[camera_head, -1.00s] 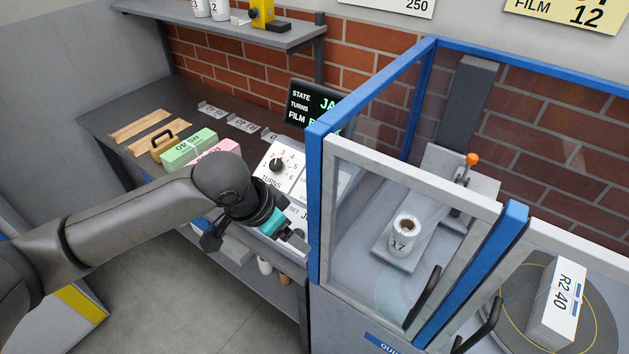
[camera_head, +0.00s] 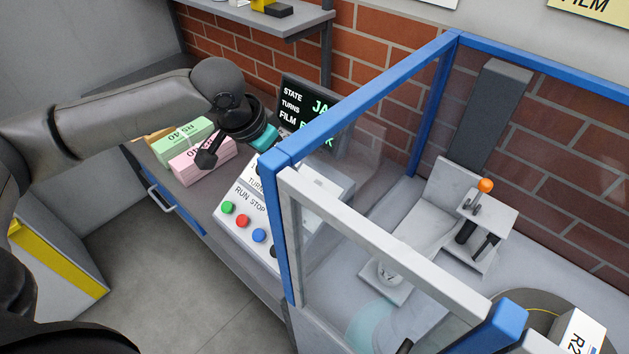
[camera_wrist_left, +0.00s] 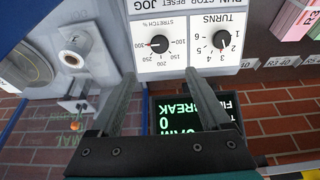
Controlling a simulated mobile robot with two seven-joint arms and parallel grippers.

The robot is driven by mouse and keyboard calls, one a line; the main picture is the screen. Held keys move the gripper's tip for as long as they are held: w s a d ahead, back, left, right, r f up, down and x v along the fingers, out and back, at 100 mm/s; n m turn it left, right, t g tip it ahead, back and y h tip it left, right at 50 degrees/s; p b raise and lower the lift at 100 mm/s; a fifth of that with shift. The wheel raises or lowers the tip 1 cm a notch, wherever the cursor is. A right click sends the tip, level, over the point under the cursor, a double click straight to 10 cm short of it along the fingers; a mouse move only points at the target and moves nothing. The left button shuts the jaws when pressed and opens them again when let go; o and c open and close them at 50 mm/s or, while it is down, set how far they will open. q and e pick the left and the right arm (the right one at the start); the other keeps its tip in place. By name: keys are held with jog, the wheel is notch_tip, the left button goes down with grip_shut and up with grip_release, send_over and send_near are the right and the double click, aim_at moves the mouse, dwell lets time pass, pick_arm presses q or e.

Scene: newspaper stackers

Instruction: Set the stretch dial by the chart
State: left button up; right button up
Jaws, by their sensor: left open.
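The stretch dial (camera_wrist_left: 159,44), a black knob marked STRETCH % with a reddish pointer, shows upside down in the left wrist view on the white control panel. Its pointer is towards the left there; the exact setting is too small to read. The turns dial (camera_wrist_left: 221,40) is beside it. My left gripper (camera_wrist_left: 107,74) is open and empty, its fingertips apart from the stretch dial. In the head view my left gripper (camera_head: 271,146) is over the panel's back part, and the stretch dial cannot be made out. A yellow wall sign (camera_head: 592,5) reading FILM is mostly cut off.
A blue-framed clear enclosure (camera_head: 284,200) stands right of the panel. A dark display (camera_head: 292,94) behind my gripper reads JAM and BREAK. Green and pink bundles (camera_head: 182,138) lie to the left. Coloured buttons (camera_head: 242,221) line the panel's front.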

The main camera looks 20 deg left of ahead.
pick_arm(q)
jog(key=b+x, duration=0.2)
jog(key=x, duration=1.2)
jog(key=shift+f, duration=0.45)
pick_arm(e)
jog(key=shift+s+a+f, duration=0.25)
jog(key=shift+s+f, duration=0.15)
jog(key=shift+f, duration=0.1)
jog(key=shift+s+a+f, duration=0.2)
jog(key=shift+s+f, duration=0.15)
jog(key=shift+f, duration=0.15)
jog(key=shift+d, duration=0.15)
pick_arm(q)
grip_shut()
